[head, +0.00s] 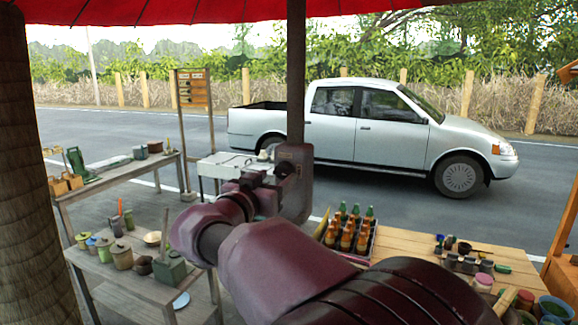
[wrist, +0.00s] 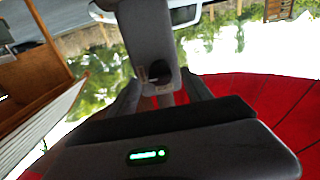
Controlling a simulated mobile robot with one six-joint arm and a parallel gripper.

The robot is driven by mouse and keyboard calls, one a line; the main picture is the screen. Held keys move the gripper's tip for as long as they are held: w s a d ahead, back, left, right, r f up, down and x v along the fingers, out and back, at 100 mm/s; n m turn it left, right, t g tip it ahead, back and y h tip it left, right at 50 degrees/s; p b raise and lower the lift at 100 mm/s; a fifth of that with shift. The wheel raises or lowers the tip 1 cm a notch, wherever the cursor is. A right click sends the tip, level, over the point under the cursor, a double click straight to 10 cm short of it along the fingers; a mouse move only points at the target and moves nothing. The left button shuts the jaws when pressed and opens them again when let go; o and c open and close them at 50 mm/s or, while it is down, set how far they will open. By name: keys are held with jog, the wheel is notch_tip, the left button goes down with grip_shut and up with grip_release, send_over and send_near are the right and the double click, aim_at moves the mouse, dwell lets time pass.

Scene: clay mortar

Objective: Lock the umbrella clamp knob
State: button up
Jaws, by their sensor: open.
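The umbrella pole (head: 296,75) is dark and upright, and it carries a brown-grey clamp housing (head: 296,195) at mid height. My gripper (head: 266,180) is at the housing's left side in the head view. In the wrist view the clamp housing (wrist: 148,35) looks grey. A small knob-like part (wrist: 157,77) shows at its near end. My gripper (wrist: 163,90) is open, with one finger on each side of this part. I cannot tell whether the fingers touch it. The knob's turn position is unclear. The red umbrella canopy (head: 150,10) is overhead.
A wooden table (head: 470,240) with a crate of bottles (head: 350,232) and small pots stands at the right. Grey benches (head: 130,270) with pots are at the left. A silver pickup (head: 370,125) is on the road behind. A thick trunk (head: 30,180) is at far left.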

aim_at(284, 171)
jog(key=shift+p+x, duration=0.3)
jog(key=shift+x, duration=1.1)
jog(key=shift+c, duration=0.2)
grip_shut()
